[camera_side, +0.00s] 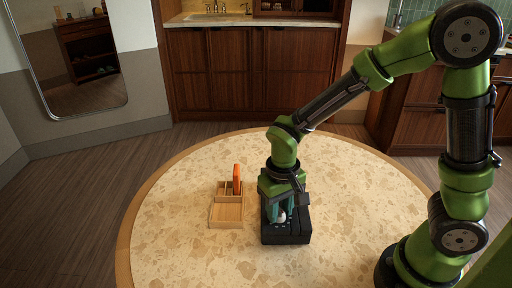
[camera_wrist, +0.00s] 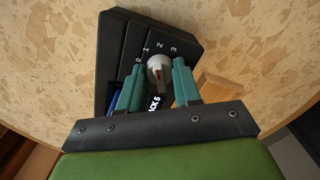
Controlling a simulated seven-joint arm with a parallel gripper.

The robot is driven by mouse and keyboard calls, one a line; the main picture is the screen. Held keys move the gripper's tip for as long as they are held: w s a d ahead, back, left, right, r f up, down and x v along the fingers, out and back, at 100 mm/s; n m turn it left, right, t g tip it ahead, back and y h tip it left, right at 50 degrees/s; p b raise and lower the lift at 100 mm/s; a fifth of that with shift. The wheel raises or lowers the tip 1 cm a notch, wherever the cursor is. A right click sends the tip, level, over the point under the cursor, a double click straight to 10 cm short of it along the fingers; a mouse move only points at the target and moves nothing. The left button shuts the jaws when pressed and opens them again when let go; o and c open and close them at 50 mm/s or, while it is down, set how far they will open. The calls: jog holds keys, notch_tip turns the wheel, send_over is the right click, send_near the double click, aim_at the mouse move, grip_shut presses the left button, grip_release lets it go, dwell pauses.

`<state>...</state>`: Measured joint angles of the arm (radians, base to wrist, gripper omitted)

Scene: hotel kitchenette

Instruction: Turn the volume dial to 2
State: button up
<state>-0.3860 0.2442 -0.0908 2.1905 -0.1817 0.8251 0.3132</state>
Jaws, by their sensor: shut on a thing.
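A black device (camera_side: 290,236) stands on the round table, and it fills the upper middle of the wrist view (camera_wrist: 118,45). My gripper (camera_wrist: 159,68) is shut on the dial, one teal finger on each side. In the side view my gripper (camera_side: 279,213) reaches down onto the device and largely hides the dial.
A wooden holder (camera_side: 226,214) with an orange upright item (camera_side: 237,175) stands just left of the device. The speckled round table (camera_side: 175,225) is otherwise clear. Cabinets (camera_side: 240,75) and a mirror (camera_side: 85,80) stand beyond the table.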

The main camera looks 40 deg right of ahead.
jog(key=shift+w+m, duration=0.1)
jog(key=shift+m, duration=0.7)
jog(key=o, duration=1.1)
jog(key=shift+c, duration=0.2)
jog(key=shift+r, duration=0.1)
notch_tip(320, 180, up, 17)
